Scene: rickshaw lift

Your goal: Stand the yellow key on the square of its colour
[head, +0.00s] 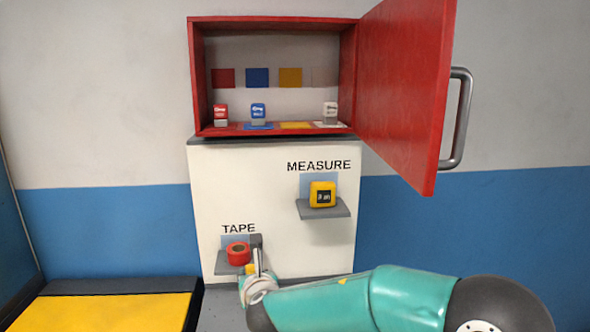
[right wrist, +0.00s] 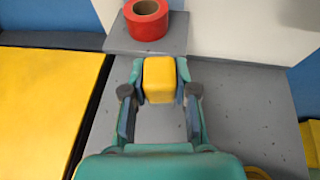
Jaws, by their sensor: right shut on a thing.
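The yellow key (right wrist: 159,80) is a small yellow block between the fingers of my right gripper (right wrist: 159,88), which is shut on it. In the head view only a bit of the key (head: 251,269) shows, beside my right gripper (head: 258,264), low in front of the tape shelf. The yellow square (head: 296,125) on the floor of the open red cabinet (head: 196,80) is bare. A matching yellow patch (head: 290,77) is on the back wall. My left gripper is not in view.
Red (head: 220,114), blue (head: 258,112) and white (head: 330,112) keys stand in the cabinet. Its open door (head: 405,90) juts out at right. Below are a yellow tape measure (head: 322,194) on a shelf and red tape (head: 238,252) on another shelf.

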